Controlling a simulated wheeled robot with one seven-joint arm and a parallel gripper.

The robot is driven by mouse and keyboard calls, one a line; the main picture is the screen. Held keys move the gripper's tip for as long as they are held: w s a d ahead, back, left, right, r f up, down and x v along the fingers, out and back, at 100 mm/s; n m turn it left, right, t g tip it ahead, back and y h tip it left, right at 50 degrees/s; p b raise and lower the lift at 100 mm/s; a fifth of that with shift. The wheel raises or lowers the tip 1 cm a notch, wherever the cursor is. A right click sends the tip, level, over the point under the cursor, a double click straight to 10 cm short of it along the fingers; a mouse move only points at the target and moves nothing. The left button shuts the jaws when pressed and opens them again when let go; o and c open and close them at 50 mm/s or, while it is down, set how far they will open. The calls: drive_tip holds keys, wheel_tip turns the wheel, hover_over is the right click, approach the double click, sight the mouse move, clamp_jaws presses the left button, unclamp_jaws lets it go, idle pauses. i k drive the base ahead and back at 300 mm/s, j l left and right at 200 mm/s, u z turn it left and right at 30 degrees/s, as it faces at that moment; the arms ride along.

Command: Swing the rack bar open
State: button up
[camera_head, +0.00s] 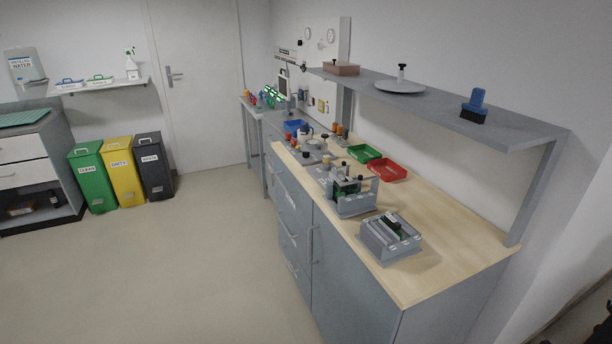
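Two grey rack-like holders stand on the wooden bench top. The nearer one (376,250) is near the bench's front end, with rows of slots and a dark and green piece in it. The farther one (355,207) has upright posts and dark green boards standing in it. The rack bar is too small to make out for certain, and I cannot tell which holder carries it or whether it is open or closed. My gripper is not in view.
The wooden bench top (455,247) is clear to the right of the holders. A red tray (389,171) and a green tray (364,153) lie behind them. An overhead shelf (440,100) runs above the bench's back. The floor (190,265) left of the bench is free.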

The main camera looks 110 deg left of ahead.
sight(361, 178)
drive_tip(key=u, duration=1.95)
drive_tip(key=i+j+u, duration=0.2)
drive_tip(key=u, duration=0.15)
drive_tip(key=i+j+u, duration=0.25)
drive_tip(key=j+u, duration=0.15)
drive_tip(key=i+j+u, duration=0.15)
drive_tip(key=i+u, duration=0.2)
drive_tip(key=i+j, duration=0.15)
drive_tip(key=i, duration=0.1)
